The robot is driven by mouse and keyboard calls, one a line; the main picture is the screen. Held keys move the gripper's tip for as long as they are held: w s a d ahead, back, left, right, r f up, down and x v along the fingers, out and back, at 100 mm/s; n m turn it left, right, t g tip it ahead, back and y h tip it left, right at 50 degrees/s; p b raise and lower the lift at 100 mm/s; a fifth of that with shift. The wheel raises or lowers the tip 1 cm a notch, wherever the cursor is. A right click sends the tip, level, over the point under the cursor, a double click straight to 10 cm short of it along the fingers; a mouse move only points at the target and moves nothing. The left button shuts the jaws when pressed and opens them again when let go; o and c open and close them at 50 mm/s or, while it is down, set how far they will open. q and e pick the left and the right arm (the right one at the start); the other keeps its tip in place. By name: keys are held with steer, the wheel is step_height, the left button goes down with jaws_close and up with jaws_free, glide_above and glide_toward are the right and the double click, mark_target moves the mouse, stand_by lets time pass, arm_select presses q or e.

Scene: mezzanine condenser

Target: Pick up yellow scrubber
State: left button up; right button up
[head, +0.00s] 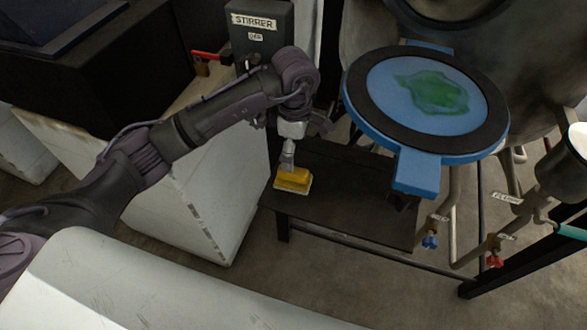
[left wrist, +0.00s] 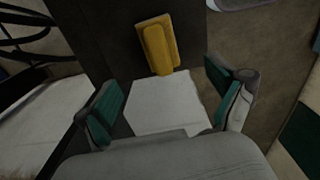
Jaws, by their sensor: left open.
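The yellow scrubber (head: 293,179) lies near the left end of a dark low table (head: 345,215), with a pale edge along its base. My left gripper (head: 289,158) is close above it in the head view, pointing down. In the left wrist view, the scrubber (left wrist: 158,45) lies beyond the fingertips. The green-padded fingers of the left gripper (left wrist: 167,98) are spread wide apart, with no scrubber between them. A plain white patch (left wrist: 163,104) shows between the fingers; I cannot tell what it is. My right gripper is in neither view.
A blue round hatch with a dark ring (head: 375,120) overhangs the table's right side. A dark stirrer box (head: 262,35) stands behind. A white block (head: 165,190) is left of the table. Pipes with blue and red valves (head: 494,261) are at right.

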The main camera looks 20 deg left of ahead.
mark_target(293, 176)
arm_select(q)
step_height(293, 176, down, 6)
steer(key=shift+f+p, duration=0.1)
steer(key=shift+p, duration=0.35)
steer(key=shift+f, duration=0.25)
step_height(293, 176, down, 4)
steer(key=shift+a+r+p, duration=0.1)
steer(key=shift+r+p, duration=0.05)
steer(key=shift+p, duration=0.8)
steer(key=shift+w+f, duration=0.1)
steer(key=shift+f, duration=0.4)
steer(key=c, duration=1.4)
steer(key=shift+o, duration=0.2)
steer(key=shift+r, duration=0.1)
step_height(293, 176, up, 10)
steer(key=shift+b, duration=1.1)
